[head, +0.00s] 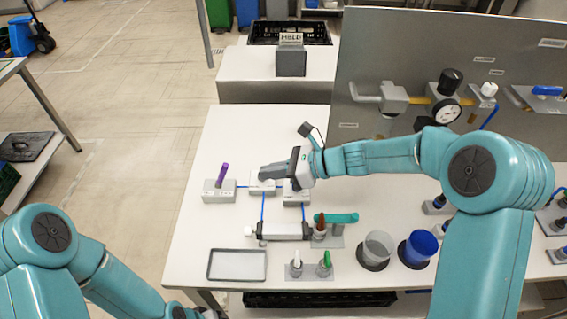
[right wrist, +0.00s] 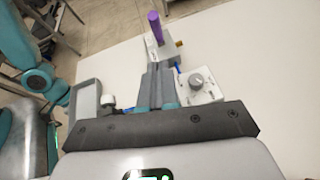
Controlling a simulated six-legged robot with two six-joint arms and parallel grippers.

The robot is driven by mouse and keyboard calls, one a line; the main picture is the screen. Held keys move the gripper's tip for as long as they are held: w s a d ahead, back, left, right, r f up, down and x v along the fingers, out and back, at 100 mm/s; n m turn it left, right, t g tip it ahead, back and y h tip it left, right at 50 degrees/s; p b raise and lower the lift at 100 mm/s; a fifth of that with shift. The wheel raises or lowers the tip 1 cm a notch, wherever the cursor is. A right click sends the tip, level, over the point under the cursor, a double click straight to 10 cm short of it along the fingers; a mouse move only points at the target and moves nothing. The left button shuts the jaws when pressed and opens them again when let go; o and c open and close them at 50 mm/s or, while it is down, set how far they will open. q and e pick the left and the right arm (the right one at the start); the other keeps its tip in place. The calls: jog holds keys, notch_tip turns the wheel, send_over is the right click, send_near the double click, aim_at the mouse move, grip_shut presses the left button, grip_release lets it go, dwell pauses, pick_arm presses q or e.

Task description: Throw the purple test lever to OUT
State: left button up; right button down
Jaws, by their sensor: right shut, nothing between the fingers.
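The purple test lever (head: 222,174) stands on a grey block (head: 219,195) at the left of the white table, its top leaning slightly right in the head view. The lever also shows in the right wrist view (right wrist: 155,28), just beyond the fingertips. My right gripper (head: 264,173) is shut and empty, to the right of the lever and apart from it in the head view. In the right wrist view its closed fingers (right wrist: 160,68) point toward the lever block. The OUT marking cannot be read. My left arm shows at the lower left; its gripper is not visible.
A block with a grey knob (right wrist: 196,82) sits beside the fingers. Blue tubes link the blocks to a cylinder (head: 284,231). A shallow tray (head: 237,265), a clear cup (head: 376,250) and a blue cup (head: 418,249) stand nearer. A grey panel (head: 400,50) rises behind. Table left of the tray is clear.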

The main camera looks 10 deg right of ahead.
jog(key=w+a+p, duration=0.1)
jog(key=w+a, duration=0.1)
jog(key=a, duration=0.4)
jog(key=shift+w+a+p, duration=0.2)
jog(key=shift+p, duration=0.1)
jog(key=shift+r, duration=0.1)
